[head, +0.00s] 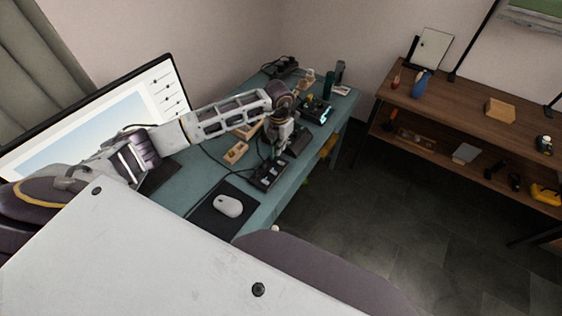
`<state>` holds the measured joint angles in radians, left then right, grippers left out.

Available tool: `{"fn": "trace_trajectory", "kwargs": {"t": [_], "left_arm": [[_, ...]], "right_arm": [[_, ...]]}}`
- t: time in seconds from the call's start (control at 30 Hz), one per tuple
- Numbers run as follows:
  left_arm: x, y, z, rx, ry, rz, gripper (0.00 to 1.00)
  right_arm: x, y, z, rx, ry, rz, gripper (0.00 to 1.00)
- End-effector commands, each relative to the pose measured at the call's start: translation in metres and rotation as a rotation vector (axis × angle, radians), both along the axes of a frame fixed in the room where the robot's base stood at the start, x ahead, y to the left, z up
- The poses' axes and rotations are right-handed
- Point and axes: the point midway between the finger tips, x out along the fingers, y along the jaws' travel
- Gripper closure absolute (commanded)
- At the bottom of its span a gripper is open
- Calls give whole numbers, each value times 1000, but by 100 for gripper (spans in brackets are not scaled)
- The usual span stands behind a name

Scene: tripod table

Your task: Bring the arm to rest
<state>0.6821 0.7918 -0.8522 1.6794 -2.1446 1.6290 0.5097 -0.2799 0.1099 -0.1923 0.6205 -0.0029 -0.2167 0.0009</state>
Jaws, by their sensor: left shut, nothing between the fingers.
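My left arm reaches in from the left over the teal table (207,176). Its gripper (273,158) points down above a black device (268,174) near the table's front edge. The fingers are shut and hold nothing. I cannot tell whether the fingertips touch the device. My right gripper is not in view.
A monitor (60,130) stands behind the arm. A white mouse (229,206) lies on a dark mat (212,218). Wooden blocks (236,152), cables and small devices crowd the table. A brown shelf (460,110) stands at the right, with open floor (400,220) between.

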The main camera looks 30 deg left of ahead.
Motion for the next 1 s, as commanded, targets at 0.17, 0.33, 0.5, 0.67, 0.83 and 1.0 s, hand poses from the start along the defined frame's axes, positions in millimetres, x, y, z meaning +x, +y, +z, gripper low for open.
{"fn": "trace_trajectory", "kwargs": {"t": [0.17, 0.33, 0.5, 0.67, 0.83, 1.0], "left_arm": [[0, 0, 7, 0, 0, 0, 100], [0, 0, 7, 0, 0, 0, 100], [0, 0, 6, 0, 0, 0, 100], [0, 0, 6, 0, 0, 0, 100], [0, 0, 6, 0, 0, 0, 100], [0, 0, 6, 0, 0, -1, 100]], "right_arm": [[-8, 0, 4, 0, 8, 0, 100], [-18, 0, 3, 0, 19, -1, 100], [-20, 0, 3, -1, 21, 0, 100], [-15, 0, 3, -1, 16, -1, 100], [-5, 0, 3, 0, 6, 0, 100], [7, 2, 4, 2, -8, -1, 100]]}}
